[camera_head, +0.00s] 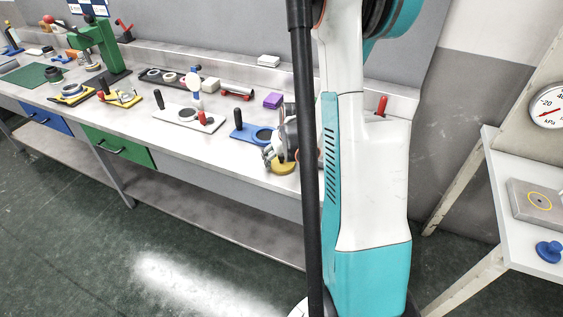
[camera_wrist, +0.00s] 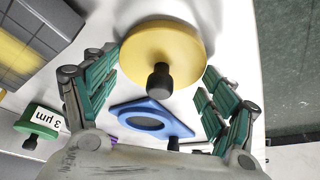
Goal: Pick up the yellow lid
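The yellow lid (camera_wrist: 163,52) is a round disc with a black knob (camera_wrist: 160,82) in its middle. In the wrist view it lies at the top centre, just beyond my gripper's fingers. In the head view the yellow lid (camera_head: 284,168) shows at the bench's front edge, just below my gripper (camera_head: 272,153). My gripper (camera_wrist: 158,92) is open, its green-padded fingers spread left and right of the knob. Nothing is seen held between the fingers. My arm hides part of the bench to the right of the lid.
A blue plate with a ring opening and black handle (camera_head: 252,133) lies close behind the lid. A purple block (camera_head: 272,100), a grey plate with handle (camera_head: 187,118) and a green press (camera_head: 104,48) stand on the bench. A side table (camera_head: 510,225) is at the right.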

